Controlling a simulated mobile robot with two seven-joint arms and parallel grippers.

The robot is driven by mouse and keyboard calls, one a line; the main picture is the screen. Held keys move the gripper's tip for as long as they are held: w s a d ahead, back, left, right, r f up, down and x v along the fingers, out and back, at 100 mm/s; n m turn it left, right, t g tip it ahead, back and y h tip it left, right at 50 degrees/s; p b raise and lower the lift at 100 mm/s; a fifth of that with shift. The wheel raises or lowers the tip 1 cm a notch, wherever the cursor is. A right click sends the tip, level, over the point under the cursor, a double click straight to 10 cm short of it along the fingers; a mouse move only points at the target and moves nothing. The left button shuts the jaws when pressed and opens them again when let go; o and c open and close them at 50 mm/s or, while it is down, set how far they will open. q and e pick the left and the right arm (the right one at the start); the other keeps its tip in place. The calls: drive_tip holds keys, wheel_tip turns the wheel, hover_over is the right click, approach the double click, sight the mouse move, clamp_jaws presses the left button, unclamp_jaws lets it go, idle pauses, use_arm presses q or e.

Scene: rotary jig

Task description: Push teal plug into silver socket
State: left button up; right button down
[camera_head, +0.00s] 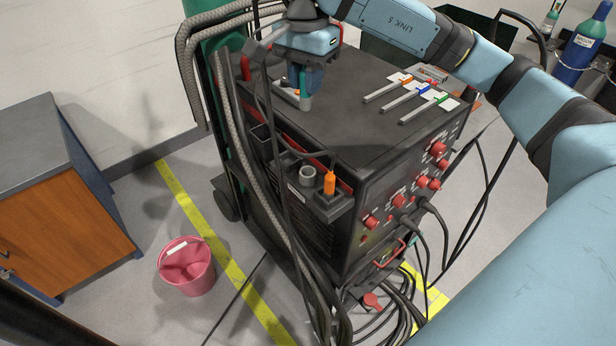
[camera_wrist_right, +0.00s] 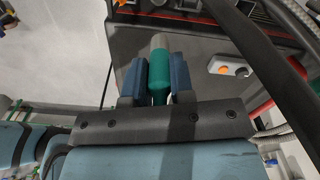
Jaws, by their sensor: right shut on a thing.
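My right gripper (camera_head: 304,84) is low over the back left of the dark machine's top, its fingers pointing down. It is shut on the teal plug (camera_wrist_right: 158,80), which sits between the two blue fingers in the right wrist view. The plug ends in a grey tip (camera_wrist_right: 159,42) beyond the fingertips. In the head view a small teal part of the plug (camera_head: 303,82) shows by the fingers. A grey, open, ring-shaped cup (camera_head: 307,173) stands in the machine's side tray; I cannot tell whether it is the silver socket. My left gripper is not in view.
An orange-handled item (camera_head: 329,183) stands in the side tray. A pale plate with an orange knob (camera_wrist_right: 222,68) lies close beside the gripper. Several metal bars with coloured ends (camera_head: 412,93) lie on the machine top. Hoses and cables (camera_head: 262,150) hang along its left side.

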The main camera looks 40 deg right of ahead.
drive_tip(key=shift+s+d, duration=0.15)
drive_tip(key=shift+s, duration=0.1)
wheel_tip(320, 180, down, 20)
drive_tip(key=shift+w+r+p, duration=0.15)
drive_tip(key=shift+r+p, duration=0.05)
drive_tip(key=shift+p, duration=0.7)
drive_tip(key=shift+m, duration=0.3)
drive_tip(key=shift+f+b, duration=0.2)
drive_tip(key=shift+b, duration=0.1)
drive_tip(key=c, duration=1)
unclamp_jaws()
drive_tip(key=shift+r, duration=0.1)
